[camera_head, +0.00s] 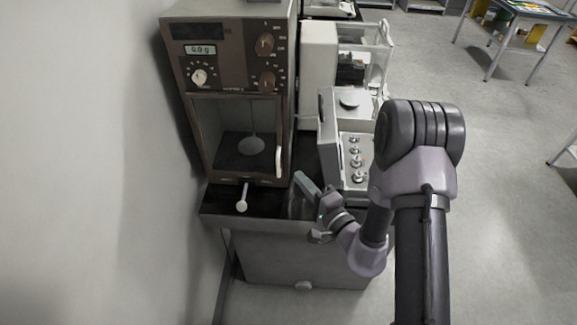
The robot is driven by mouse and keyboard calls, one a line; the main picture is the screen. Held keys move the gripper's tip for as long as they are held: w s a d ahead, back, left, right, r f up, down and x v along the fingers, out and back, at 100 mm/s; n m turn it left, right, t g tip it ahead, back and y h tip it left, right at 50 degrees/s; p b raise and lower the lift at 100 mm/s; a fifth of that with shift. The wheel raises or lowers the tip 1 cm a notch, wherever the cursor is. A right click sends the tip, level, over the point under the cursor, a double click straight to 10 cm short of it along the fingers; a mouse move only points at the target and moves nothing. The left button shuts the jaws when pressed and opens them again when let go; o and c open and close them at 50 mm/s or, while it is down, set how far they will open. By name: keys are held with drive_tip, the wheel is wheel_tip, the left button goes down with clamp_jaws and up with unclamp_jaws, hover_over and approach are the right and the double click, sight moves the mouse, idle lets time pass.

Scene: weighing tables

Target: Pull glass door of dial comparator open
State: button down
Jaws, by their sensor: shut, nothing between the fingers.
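The dial comparator (227,90) is a tall brown instrument with a small display and several knobs, standing at the left of the table. Its glass door (235,130) covers the lower chamber and looks closed. A pale upright handle (279,162) is at the door's lower right edge.
A lever with a white knob (242,205) sticks out below the door. A grey device with several knobs (356,150) stands to the right, close to my arm. A wall (90,160) runs along the left. Open floor (510,220) lies to the right.

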drive_tip(key=x, duration=0.6)
drive_tip(key=shift+w+a, duration=0.2)
drive_tip(key=shift+a, duration=0.1)
drive_tip(key=shift+s, duration=0.15)
